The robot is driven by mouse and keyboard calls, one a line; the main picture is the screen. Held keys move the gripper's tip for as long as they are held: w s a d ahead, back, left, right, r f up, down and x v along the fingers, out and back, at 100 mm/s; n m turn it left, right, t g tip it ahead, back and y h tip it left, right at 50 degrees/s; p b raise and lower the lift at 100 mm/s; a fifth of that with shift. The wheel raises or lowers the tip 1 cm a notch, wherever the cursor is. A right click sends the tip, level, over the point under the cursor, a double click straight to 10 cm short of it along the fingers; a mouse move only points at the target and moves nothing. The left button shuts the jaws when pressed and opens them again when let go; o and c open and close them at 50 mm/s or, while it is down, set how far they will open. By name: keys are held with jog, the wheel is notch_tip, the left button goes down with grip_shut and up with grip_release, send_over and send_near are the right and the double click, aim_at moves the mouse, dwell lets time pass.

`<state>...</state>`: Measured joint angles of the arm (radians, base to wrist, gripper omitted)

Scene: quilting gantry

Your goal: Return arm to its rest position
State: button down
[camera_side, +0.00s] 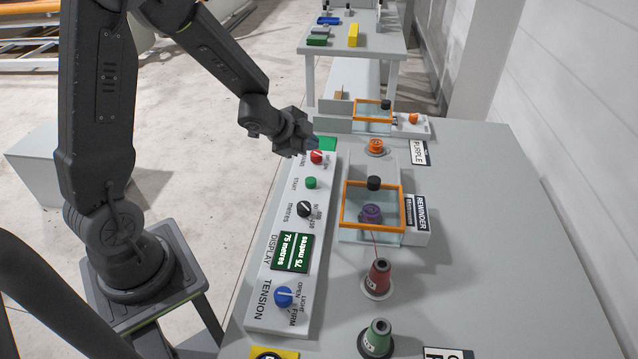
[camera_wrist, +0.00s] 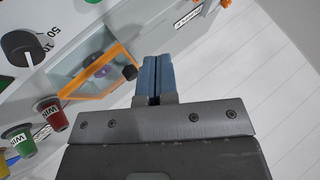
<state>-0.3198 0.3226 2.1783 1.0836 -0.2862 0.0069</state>
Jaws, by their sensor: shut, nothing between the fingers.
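My arm rises from its stand at the left of the side view and bends over the control panel (camera_side: 253,312). My gripper (camera_side: 312,143) is above the far end of the panel, close to the red button (camera_side: 317,157); I cannot tell from this view whether they touch. In the wrist view my gripper's blue fingers (camera_wrist: 153,78) are together with nothing between them. A black dial (camera_wrist: 24,48) and the orange-framed rewinder cover (camera_wrist: 97,78) show beyond the fingers on the left.
The panel also has a green start button (camera_side: 311,182), a metres dial (camera_side: 305,209), a display reading 75 metres (camera_side: 291,253) and a blue tension knob (camera_side: 284,297). Red (camera_side: 378,279) and green (camera_side: 376,338) cones stand right of it. The table's right side is bare.

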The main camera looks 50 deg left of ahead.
jog(key=s+d+r+n+g+y, duration=0.1)
jog(key=s+d+r+n+y, duration=0.2)
jog(key=s+r, duration=0.35)
jog(key=s+d+r+n+g, duration=0.1)
jog(key=s+d+r+n, duration=0.2)
jog(key=s+r+n, duration=0.4)
jog(key=s+d+r+g+h, duration=0.1)
jog(key=s+d+r+h, duration=0.1)
jog(key=s+d, duration=0.4)
jog(key=s, duration=0.2)
jog(key=shift+s+r+g+h, duration=0.3)
jog(key=shift+r, duration=0.05)
dwell(2.8)
